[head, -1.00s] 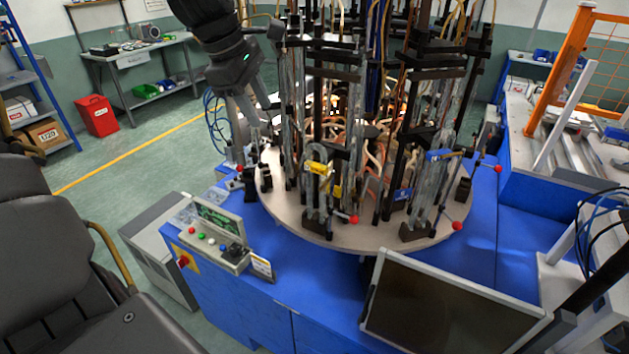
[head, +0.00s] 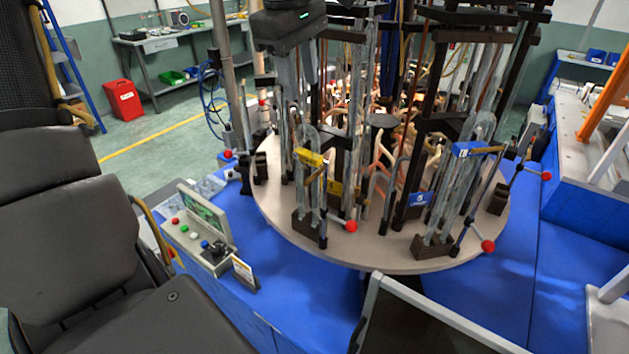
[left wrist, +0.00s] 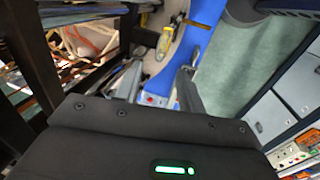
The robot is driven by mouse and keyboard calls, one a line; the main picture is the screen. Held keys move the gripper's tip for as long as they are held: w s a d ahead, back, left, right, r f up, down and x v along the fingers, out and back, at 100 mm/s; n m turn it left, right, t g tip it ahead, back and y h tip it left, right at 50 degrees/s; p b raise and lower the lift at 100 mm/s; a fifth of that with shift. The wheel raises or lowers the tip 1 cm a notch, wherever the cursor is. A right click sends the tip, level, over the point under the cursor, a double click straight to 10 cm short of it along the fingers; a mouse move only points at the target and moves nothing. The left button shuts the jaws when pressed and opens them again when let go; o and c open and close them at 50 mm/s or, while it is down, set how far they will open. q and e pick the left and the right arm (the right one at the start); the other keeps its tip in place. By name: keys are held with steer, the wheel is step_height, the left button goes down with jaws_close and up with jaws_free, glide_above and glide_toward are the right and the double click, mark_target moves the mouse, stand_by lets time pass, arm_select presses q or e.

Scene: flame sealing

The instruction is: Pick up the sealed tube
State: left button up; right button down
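Several clear glass tubes stand upright in black holders on the round turntable (head: 330,254). The front tube with a yellow clamp (head: 309,158) stands left of centre, and a tube with a blue clamp (head: 468,149) stands at the right. I cannot tell which tube is the sealed one. My left gripper (head: 297,85) comes down at the top, above and behind the yellow-clamp tube. Its fingers are partly lost among the tubes and posts. In the left wrist view the fingers (left wrist: 157,85) are apart, with no clear sign of a tube held between them. My right gripper is not in view.
Black posts and crossbars (head: 447,122) crowd the turntable around the tubes. Red-knobbed levers (head: 351,226) stick out at its rim. A control box (head: 197,236) and a monitor (head: 425,335) stand in front. The blue bench top (head: 290,285) is mostly clear.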

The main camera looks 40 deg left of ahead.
mark_target(306, 126)
arm_select(q)
steer(key=f, duration=0.3)
steer(key=f+b, duration=0.1)
steer(key=f, duration=0.1)
steer(key=shift+w+a, duration=0.25)
steer(key=shift+w+f, duration=0.3)
steer(key=shift+f, duration=0.1)
steer(key=shift+s+f, duration=0.1)
steer(key=shift+f, duration=0.3)
steer(key=f, duration=0.2)
steer(key=w+f, duration=0.1)
steer(key=f, duration=0.1)
steer(key=shift+f+p, duration=0.15)
steer(key=shift+p, duration=0.15)
steer(key=shift+s, duration=0.1)
jaws_close()
